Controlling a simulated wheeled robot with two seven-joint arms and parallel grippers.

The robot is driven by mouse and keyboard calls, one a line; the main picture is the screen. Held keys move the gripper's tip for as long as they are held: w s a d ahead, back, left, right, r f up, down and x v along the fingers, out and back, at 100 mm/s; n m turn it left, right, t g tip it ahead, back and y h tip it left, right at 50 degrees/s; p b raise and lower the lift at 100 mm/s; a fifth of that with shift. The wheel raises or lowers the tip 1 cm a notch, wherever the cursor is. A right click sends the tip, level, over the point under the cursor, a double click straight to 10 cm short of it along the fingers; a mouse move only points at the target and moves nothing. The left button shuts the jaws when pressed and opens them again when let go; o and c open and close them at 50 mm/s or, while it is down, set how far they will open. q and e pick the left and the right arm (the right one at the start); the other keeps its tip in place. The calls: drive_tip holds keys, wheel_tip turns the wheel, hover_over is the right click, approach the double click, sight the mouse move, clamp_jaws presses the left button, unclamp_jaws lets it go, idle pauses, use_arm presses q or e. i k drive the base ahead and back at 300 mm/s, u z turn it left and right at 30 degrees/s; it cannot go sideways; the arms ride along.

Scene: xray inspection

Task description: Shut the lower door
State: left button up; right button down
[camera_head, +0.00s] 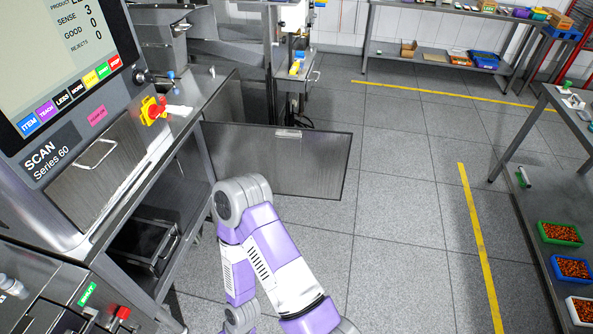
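The lower door (270,158) is a dark grey metal panel with a thin dark frame. It stands open, swung out from the machine's lower front over the floor. A small light latch or handle (288,134) sits at its top edge. One of my purple and white arms rises from the bottom of the picture, with its bent joint just in front of the door's lower left part. Neither gripper shows in this view, so I cannot see whether either touches anything.
The inspection machine, with its screen (60,60) and a red knob on yellow (153,110), fills the left. A side table (520,210) with trays of small orange items stands at right. Grey floor (400,200) with yellow lines is clear between.

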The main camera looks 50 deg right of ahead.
sight(300, 162)
drive_tip(key=k, duration=1.25)
drive_tip(key=z, duration=2.15)
drive_tip(key=i, duration=4.65)
drive_tip(key=u, duration=3.95)
